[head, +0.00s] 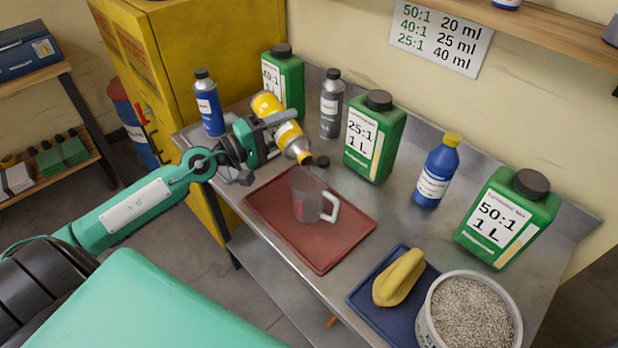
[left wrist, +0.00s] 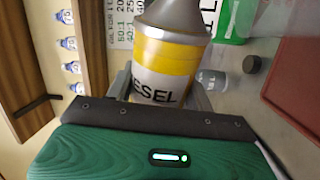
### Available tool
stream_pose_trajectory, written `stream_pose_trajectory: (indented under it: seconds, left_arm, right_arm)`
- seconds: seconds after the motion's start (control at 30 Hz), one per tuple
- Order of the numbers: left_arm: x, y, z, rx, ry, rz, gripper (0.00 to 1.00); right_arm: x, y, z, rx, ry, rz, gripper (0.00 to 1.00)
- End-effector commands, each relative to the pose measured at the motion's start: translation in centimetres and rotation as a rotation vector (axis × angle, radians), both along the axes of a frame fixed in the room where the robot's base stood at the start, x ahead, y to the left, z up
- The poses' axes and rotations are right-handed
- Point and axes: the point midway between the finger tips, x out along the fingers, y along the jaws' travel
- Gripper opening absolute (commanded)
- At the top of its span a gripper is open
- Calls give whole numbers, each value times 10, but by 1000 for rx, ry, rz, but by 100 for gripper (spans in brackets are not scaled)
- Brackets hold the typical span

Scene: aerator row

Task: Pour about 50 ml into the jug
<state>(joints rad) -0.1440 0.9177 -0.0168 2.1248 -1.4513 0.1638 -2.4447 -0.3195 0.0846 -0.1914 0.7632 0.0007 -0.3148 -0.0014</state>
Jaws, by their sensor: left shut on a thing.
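My left gripper (head: 270,128) is shut on a yellow bottle (head: 268,106) with a silver neck. The bottle is tilted neck-down to the right, its mouth just above the rim of the clear jug (head: 306,196). The jug stands upright on a red tray (head: 343,240), handle to the right. No stream shows, and I cannot tell how much liquid is in the jug. In the left wrist view the bottle (left wrist: 172,55) shows a label ending "ESEL" between the fingers. My right gripper is not in view.
A black cap (head: 320,162) lies behind the jug. Green canisters (head: 374,140) (head: 507,220), a grey bottle (head: 331,105) and blue bottles (head: 208,105) (head: 437,172) stand around. A blue tray (head: 375,301) with a yellow cloth (head: 398,278) and a granule bucket (head: 425,322) are at front right.

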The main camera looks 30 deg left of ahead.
Motion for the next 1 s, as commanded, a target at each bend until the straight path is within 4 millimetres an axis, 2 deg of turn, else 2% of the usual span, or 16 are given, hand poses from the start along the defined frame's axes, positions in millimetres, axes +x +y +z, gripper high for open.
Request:
stream_pose_trajectory:
  seconds: [0.4,0.8,1.0]
  left_arm:
    - [5,4,1,4,-4,1,26]
    - [7,8,2,11,-8,1,26]
    - [8,9,2,16,-11,1,26]
  right_arm:
    - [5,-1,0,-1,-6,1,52]
    - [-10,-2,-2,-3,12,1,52]
    - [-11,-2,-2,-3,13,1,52]
